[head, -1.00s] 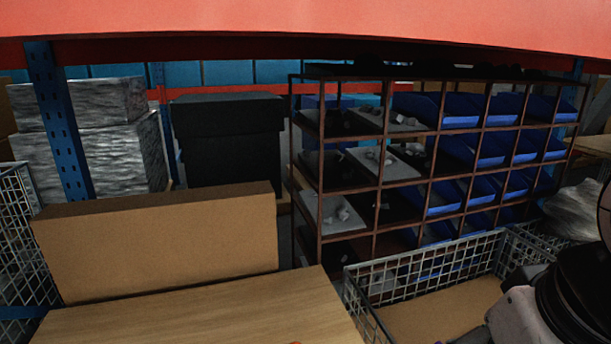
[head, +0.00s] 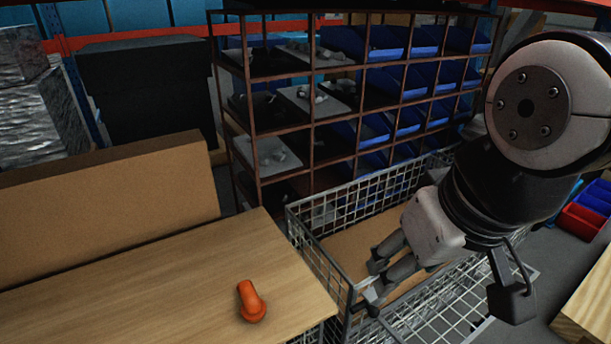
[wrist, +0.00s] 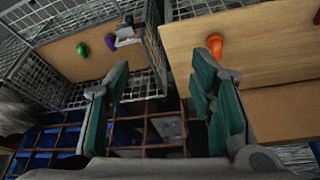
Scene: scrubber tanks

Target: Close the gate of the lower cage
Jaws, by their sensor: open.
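A wire mesh cage (head: 308,222) with a brown floor stands right of the wooden tabletop in the head view. A mesh panel (head: 480,308) lies at its lower front, partly behind my arm; I cannot tell for sure whether it is the gate. My gripper (head: 371,284) is open and empty, its fingers over the cage's near side. In the wrist view, my gripper (wrist: 162,72) has its two fingers wide apart, with the mesh cage (wrist: 148,48) behind and to the left. No separate upper cage is clear.
An orange object (head: 251,301) lies on the wooden tabletop (head: 170,290), beside the cage. Purple (wrist: 82,49) and green (wrist: 110,41) items lie in the cage. A rack (head: 262,130) with blue bins stands behind. Red bins (head: 580,221) and a wooden surface (head: 590,305) are at right.

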